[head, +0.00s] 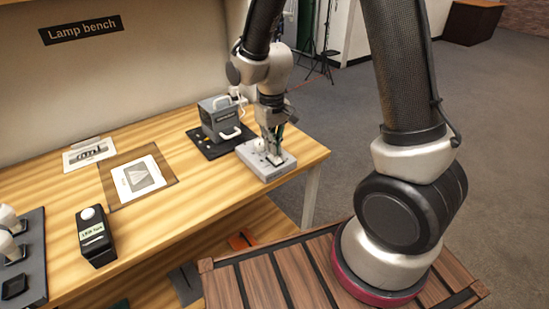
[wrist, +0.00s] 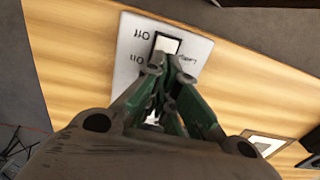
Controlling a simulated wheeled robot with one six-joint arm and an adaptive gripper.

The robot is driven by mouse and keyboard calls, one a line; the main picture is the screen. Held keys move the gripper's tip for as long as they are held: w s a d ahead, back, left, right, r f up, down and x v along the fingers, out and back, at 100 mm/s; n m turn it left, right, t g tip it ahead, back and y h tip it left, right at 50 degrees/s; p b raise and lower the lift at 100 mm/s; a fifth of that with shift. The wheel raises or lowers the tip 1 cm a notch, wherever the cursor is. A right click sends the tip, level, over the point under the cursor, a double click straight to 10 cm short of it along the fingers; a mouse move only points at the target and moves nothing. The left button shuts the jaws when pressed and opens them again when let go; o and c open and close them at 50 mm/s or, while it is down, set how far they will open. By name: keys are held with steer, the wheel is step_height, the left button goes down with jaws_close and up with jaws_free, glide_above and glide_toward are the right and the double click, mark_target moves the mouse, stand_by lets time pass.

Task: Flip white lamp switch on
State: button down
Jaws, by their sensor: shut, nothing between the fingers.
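The switch box (head: 265,163) is a flat light-grey block near the right end of the wooden bench. A white rocker (wrist: 166,44) in a dark frame sits on that face. My gripper (wrist: 172,68) is shut and empty, with its fingertips at the rocker's near edge. They hide part of the switch. I cannot tell whether they touch it or which way the rocker is tilted. In the head view my gripper (head: 271,155) points down onto the box.
A grey device (head: 221,118) with a handle stands on a dark mat behind the box. A black box with a white knob (head: 95,238) stands at the front left. Framed pictures (head: 142,178) lie on the bench. The bench's right edge is close to the switch box.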

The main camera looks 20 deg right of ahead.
steer(key=shift+f, duration=0.9)
steer(key=shift+r, duration=3.55)
steer(key=s+d+r+m+t, duration=0.3)
steer(key=s+d+r+t, duration=0.1)
steer(key=s+d+r, duration=1.1)
steer(key=s+r, duration=0.2)
steer(key=s, duration=0.2)
steer(key=shift+r+m, duration=0.3)
steer(key=shift+r, duration=0.1)
steer(key=shift+a, duration=0.1)
